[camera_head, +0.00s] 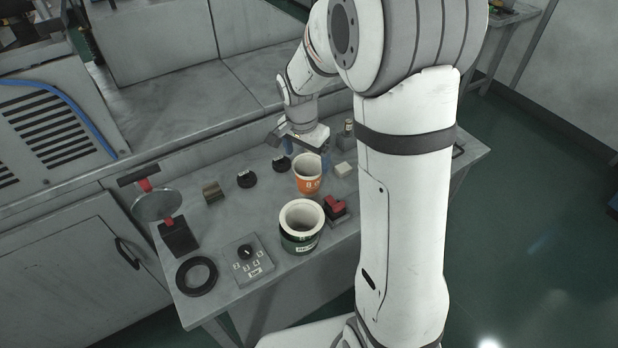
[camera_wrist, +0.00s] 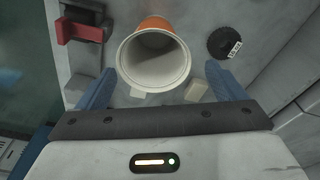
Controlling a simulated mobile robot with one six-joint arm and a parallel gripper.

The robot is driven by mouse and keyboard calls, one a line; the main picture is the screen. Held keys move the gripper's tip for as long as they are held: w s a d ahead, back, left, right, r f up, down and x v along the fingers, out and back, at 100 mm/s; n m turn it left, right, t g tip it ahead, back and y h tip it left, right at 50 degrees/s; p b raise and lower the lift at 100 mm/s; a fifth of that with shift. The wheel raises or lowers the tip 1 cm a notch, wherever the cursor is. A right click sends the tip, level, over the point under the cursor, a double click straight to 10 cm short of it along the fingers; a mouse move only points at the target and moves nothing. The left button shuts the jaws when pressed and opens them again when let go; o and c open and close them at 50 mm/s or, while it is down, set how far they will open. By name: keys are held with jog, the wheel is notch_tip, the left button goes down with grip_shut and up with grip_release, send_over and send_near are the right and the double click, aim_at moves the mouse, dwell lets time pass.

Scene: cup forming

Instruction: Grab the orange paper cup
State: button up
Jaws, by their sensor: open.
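The orange paper cup (camera_head: 308,181) stands upright on the grey table in the head view, with its white rim up. In the wrist view the orange paper cup (camera_wrist: 154,62) shows its open mouth and empty-looking inside, between and just beyond the fingertips. My gripper (camera_head: 307,150) is above and just behind the cup in the head view, partly hidden by it. In the wrist view the two blue fingers of my gripper (camera_wrist: 160,83) are wide apart with nothing held between them. I cannot tell whether either finger touches the cup.
A dark green cup (camera_head: 301,240) with a white rim stands in front. A red-and-black block (camera_head: 335,209) sits close to the right, and a small white block (camera_head: 344,170) lies nearby. Black knobs (camera_head: 247,179) lie to the left. A control box (camera_head: 248,262) and black ring (camera_head: 196,276) are front left.

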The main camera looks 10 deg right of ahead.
aim_at(309, 171)
jog(key=f, duration=0.3)
jog(key=f+p, duration=0.1)
jog(key=shift+s+d+f, duration=0.25)
jog(key=shift+f, duration=0.05)
jog(key=shift+w+f, duration=0.1)
jog(key=shift+f, duration=0.5)
jog(key=shift+c, duration=0.5)
jog(key=c, duration=0.9)
